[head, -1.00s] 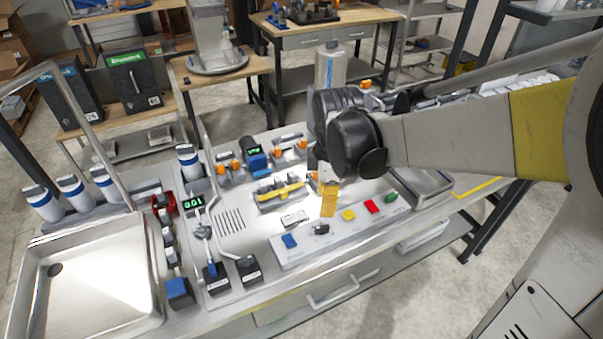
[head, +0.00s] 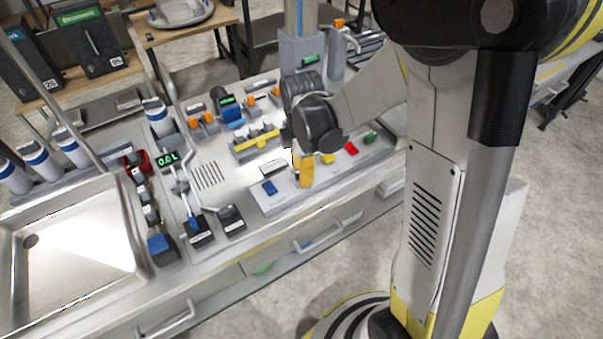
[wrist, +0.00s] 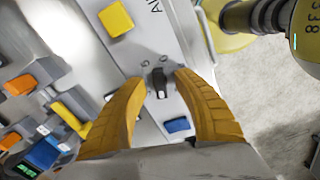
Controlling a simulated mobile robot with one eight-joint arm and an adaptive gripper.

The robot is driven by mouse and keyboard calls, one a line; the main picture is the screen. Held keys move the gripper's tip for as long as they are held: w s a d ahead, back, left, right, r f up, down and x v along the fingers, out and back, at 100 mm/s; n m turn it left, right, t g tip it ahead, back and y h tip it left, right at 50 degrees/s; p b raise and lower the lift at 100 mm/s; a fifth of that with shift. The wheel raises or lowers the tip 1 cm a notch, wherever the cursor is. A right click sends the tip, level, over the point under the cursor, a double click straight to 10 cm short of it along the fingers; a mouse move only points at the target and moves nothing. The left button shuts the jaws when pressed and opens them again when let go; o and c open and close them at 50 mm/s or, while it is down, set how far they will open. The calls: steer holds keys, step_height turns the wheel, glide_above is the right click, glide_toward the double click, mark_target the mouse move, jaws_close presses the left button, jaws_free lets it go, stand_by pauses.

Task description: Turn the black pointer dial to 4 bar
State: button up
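The black pointer dial (wrist: 159,83) sits on the pale button panel (wrist: 165,35), between a yellow button (wrist: 115,20) and a blue button (wrist: 177,125). Small marks stand beside it, too small to read, and I cannot tell its setting. My gripper (wrist: 157,84) is open, with one yellow finger on each side of the dial in the wrist view. A gap shows at each side, and no grip is visible. In the head view my gripper (head: 303,183) is low over the panel (head: 272,203) and hides the dial.
The blue button (head: 269,187) is left of my gripper; yellow (head: 327,158), red (head: 351,148) and green (head: 370,138) buttons are to its right. A rack with a yellow bar (head: 256,142) stands behind. A sink (head: 75,250) and black-based levers (head: 200,232) lie left.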

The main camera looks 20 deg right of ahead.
steer(key=shift+c, duration=0.5)
jaws_close()
steer(key=shift+m, duration=0.4)
steer(key=m, duration=0.2)
steer(key=shift+m+b, duration=0.35)
steer(key=shift+m, duration=0.05)
steer(key=m, duration=0.4)
steer(key=shift+m+b, duration=0.3)
steer(key=shift+b, duration=0.05)
steer(key=m, duration=0.6)
steer(key=shift+b, duration=0.3)
steer(key=m, duration=0.5)
steer(key=shift+m, duration=0.3)
